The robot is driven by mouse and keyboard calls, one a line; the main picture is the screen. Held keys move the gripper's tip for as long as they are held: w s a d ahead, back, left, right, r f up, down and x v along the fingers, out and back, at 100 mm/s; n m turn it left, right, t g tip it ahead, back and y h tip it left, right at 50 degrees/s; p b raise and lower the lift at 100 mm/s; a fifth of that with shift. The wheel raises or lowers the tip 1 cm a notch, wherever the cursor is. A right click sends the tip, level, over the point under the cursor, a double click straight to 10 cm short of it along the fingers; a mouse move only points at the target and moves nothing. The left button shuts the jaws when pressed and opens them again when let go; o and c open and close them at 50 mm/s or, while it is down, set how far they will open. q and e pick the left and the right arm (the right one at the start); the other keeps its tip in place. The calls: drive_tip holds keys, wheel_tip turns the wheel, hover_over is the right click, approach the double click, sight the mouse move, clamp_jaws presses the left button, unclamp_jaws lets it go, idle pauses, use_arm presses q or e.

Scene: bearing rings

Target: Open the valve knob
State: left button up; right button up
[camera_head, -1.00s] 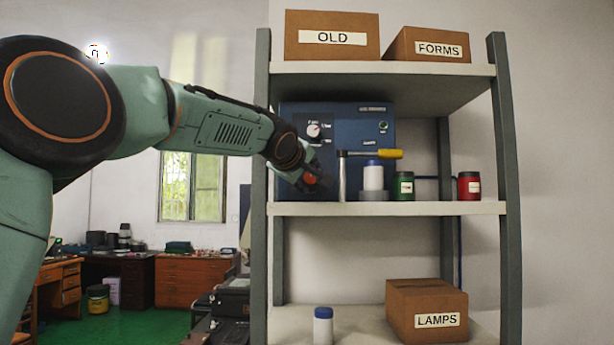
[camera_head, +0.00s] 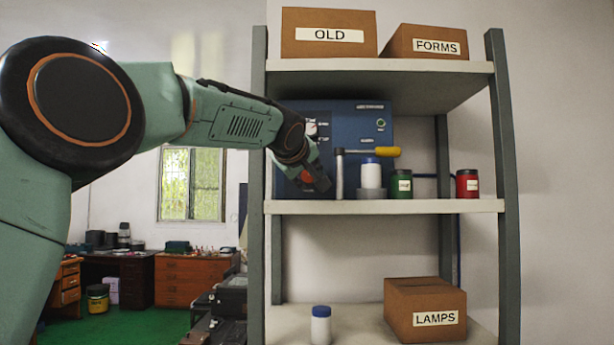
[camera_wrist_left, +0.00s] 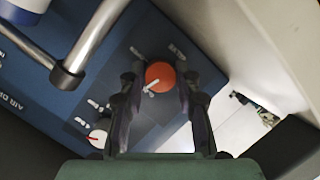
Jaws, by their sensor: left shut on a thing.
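The valve knob (camera_wrist_left: 159,76) is a round orange-red knob with a white pointer bar, low on the front of the blue panel box (camera_head: 350,120). It also shows, partly covered by my fingers, in the head view (camera_head: 306,177). My left gripper (camera_wrist_left: 160,83) has one dark finger on each side of the knob and is shut on it. The white pointer slants down and left in the left wrist view. Printed labels sit around the knob, too small to read. My right gripper is in neither view.
A blue-capped white bottle (camera_head: 371,175), a green jar (camera_head: 401,185) and a red jar (camera_head: 467,184) stand on the same shelf (camera_head: 430,207). The shelf's left post (camera_head: 257,230) is close to my arm.

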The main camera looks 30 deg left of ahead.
use_arm(q)
drive_tip(key=m+g+y, duration=0.1)
drive_tip(key=m, duration=0.2)
drive_tip(key=shift+d, duration=0.1)
drive_tip(key=m+g+y, duration=0.1)
drive_tip(key=m, duration=0.2)
drive_tip(key=shift+w+d+y, duration=0.1)
drive_tip(key=shift+y, duration=0.3)
drive_tip(key=shift+f+m+g+y, duration=0.1)
drive_tip(key=shift+m+g+y, duration=0.35)
drive_tip(key=shift+m, duration=0.75)
drive_tip(key=shift+m+y+b, duration=0.45)
drive_tip(key=shift+m+y, duration=0.3)
drive_tip(key=shift+m, duration=0.45)
drive_tip(key=o, duration=1.2)
drive_tip(key=shift+d, duration=0.1)
drive_tip(key=shift+c, duration=0.2)
